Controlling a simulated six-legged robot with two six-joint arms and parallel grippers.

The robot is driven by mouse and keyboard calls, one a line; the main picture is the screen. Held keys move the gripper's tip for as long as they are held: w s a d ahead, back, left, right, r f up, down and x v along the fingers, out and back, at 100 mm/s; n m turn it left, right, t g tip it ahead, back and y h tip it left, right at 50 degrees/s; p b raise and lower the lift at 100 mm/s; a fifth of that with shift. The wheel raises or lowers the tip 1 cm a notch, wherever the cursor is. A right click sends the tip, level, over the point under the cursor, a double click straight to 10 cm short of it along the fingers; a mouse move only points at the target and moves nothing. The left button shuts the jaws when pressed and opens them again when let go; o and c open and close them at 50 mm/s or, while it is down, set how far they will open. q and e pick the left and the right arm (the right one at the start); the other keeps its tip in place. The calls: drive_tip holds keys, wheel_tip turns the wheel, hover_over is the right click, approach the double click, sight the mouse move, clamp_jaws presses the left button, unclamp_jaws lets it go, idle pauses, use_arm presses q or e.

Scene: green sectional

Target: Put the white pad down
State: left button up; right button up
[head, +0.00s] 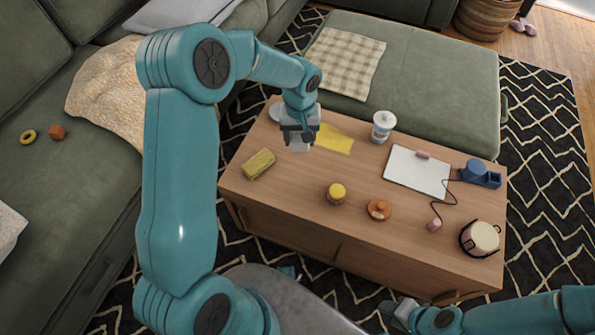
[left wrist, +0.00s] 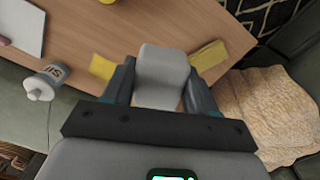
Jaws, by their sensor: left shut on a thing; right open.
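The white pad (head: 298,144) is a small pale block at the left half of the wooden coffee table (head: 300,220). My left gripper (head: 297,130) points down from above and is shut on it. In the left wrist view the pad (left wrist: 162,66) sits between the two fingers, over the table top. I cannot tell whether its underside touches the wood. My right gripper (head: 393,312) is low at the bottom, in front of the table, open and away from the pad.
A yellow cloth (head: 335,138) lies just right of the pad, and a yellow sponge (head: 258,164) lies to its left front. Bare wood lies in front.

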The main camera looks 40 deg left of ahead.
sight(299, 181)
use_arm(q)
wheel_tip(299, 181, down, 20)
drive_tip(key=b, duration=0.3)
drive_tip(key=shift+w+a+f, duration=0.1)
drive_tip(key=shift+f, duration=0.05)
drive_tip(key=shift+f+b, duration=0.1)
drive_tip(key=shift+b, duration=0.3)
drive_tip(key=o, duration=0.9)
drive_tip(key=shift+o, duration=0.2)
